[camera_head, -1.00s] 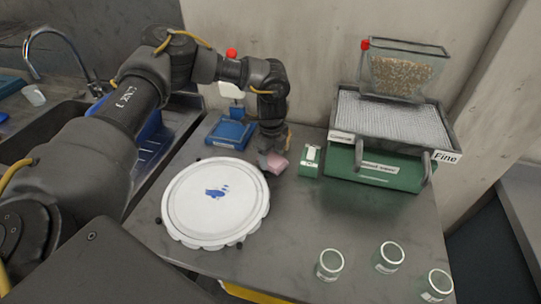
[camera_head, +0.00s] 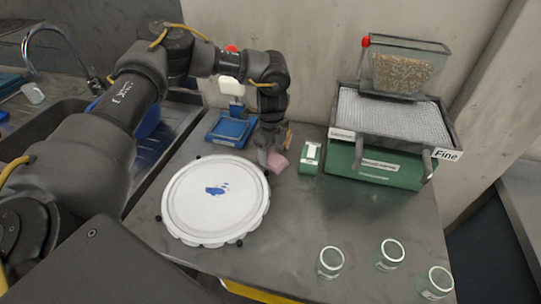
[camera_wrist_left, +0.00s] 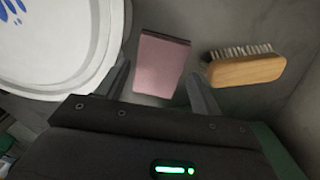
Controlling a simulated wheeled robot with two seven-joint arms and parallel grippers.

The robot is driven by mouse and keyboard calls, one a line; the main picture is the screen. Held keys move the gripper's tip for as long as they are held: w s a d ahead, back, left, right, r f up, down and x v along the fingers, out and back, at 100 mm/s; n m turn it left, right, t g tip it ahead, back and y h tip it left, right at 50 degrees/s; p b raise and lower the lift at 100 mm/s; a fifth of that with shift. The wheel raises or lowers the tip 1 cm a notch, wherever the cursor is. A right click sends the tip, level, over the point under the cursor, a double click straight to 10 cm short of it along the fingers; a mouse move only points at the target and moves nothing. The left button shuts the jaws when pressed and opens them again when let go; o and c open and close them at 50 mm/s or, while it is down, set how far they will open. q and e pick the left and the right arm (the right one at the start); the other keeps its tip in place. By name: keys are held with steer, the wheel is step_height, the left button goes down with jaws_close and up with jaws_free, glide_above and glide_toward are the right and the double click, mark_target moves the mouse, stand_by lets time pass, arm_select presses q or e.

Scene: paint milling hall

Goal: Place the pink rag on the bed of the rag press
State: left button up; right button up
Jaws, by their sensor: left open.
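The pink rag (camera_head: 279,162) lies on the grey bench, right of the round white plate; it shows as a folded pink block in the left wrist view (camera_wrist_left: 162,66). My left gripper (camera_head: 268,158) points down at the rag. Its two fingers are open, one on each side of the rag's near part in the wrist view, not closed on it. The blue device with a white upper block, which looks like the rag press (camera_head: 231,128), stands behind the plate, left of my gripper. Its blue bed looks bare where visible. My right gripper is out of view.
A wooden brush (camera_wrist_left: 246,69) lies right of the rag in the wrist view. The white plate (camera_head: 181,216) fills the bench's left part. A small green-white box (camera_head: 310,157) and a green "Fine" machine (camera_head: 382,165) stand right. Several jars (camera_head: 331,262) stand at the front right.

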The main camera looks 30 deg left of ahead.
arm_select(q)
step_height(320, 180, up, 10)
steer(key=b, duration=0.1)
steer(key=shift+b, duration=0.4)
steer(key=shift+o, duration=0.3)
steer(key=f+b, duration=0.1)
steer(key=a+f+b, duration=0.1)
steer(key=shift+w+a+n+b, duration=0.15)
steer(key=shift+a+n+b, duration=0.15)
steer(key=n+h+b, duration=0.3)
steer(key=n+h, duration=0.1)
steer(key=n, duration=3.1)
glide_above(270, 157)
steer(key=a, duration=0.3)
steer(key=shift+g, duration=0.3)
step_height(270, 157, down, 5)
steer(key=shift+w+d+r, duration=0.15)
steer(key=shift+d+f+p, duration=0.2)
steer(key=shift+f+p, duration=0.2)
steer(key=shift+p, duration=0.05)
steer(key=shift+h, duration=0.3)
steer(key=p+x, duration=0.1)
steer(key=x, duration=0.3)
steer(key=shift+f, duration=0.2)
